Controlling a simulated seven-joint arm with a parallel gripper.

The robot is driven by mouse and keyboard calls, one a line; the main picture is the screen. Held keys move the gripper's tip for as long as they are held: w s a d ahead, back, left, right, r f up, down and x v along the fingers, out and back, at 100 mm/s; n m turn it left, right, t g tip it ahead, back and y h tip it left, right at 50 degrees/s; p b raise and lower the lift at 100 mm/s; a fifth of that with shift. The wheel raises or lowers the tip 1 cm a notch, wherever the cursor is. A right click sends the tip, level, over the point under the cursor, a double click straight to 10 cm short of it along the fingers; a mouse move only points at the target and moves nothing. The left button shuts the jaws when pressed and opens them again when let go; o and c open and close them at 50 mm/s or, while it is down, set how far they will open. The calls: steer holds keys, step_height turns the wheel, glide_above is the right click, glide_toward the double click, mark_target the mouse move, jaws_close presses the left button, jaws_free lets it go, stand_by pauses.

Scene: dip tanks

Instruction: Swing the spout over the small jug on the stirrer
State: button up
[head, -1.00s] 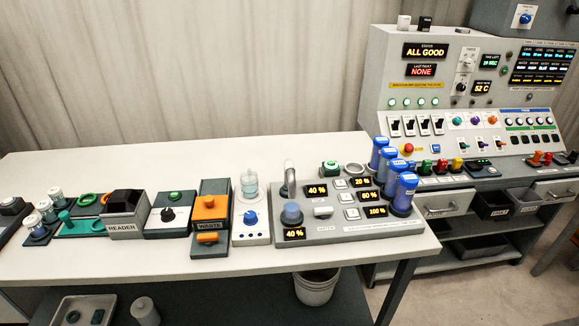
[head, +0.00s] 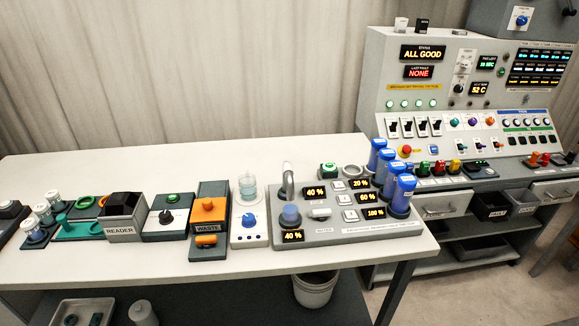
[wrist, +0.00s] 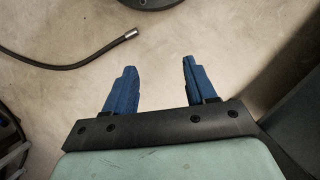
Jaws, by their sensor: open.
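The spout (head: 288,179) is a silvery curved pipe that rises from the left back of a grey water panel (head: 335,237) on the white bench in the head view. The small clear jug (head: 248,187) stands on the stirrer (head: 250,232), a white unit with a blue knob, just left of the panel. The spout is apart from the jug, to its right. My gripper (wrist: 158,82) shows only in the wrist view, with two blue fingers apart and nothing between them, over bare floor.
Left of the stirrer stand an orange-topped waste unit (head: 208,218), a dial unit (head: 168,222) and a reader (head: 122,218). Blue-capped cylinders (head: 402,192) crowd the panel's right end. The back of the bench (head: 150,165) is clear. A dark hose (wrist: 70,65) lies on the floor.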

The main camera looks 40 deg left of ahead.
steer(key=w+a+r+t, duration=0.35)
steer(key=w+r, duration=0.75)
steer(key=w, duration=0.4)
steer(key=w+a+r+t, duration=0.2)
steer(key=w+a+r, duration=0.3)
steer(key=w+r, duration=0.85)
steer(key=w+a+r+t, duration=0.1)
steer(key=w+a+r, duration=0.25)
steer(key=r, duration=0.65)
steer(key=w+a+r+t, duration=0.25)
steer(key=w+r, duration=0.25)
steer(key=r, duration=0.4)
steer(key=w+a+r+t, duration=0.1)
steer(key=w+a+r, duration=0.3)
steer(key=r, duration=0.6)
step_height(320, 180, up, 17)
steer(key=n+g+y, duration=0.4)
steer(key=n+y, duration=0.1)
steer(key=n, duration=0.4)
glide_above(289, 167)
steer(key=s+d, duration=0.2)
steer(key=d, duration=0.4)
steer(key=x, duration=1.3)
steer(key=shift+a+f, duration=0.3)
steer(key=shift+a, duration=0.05)
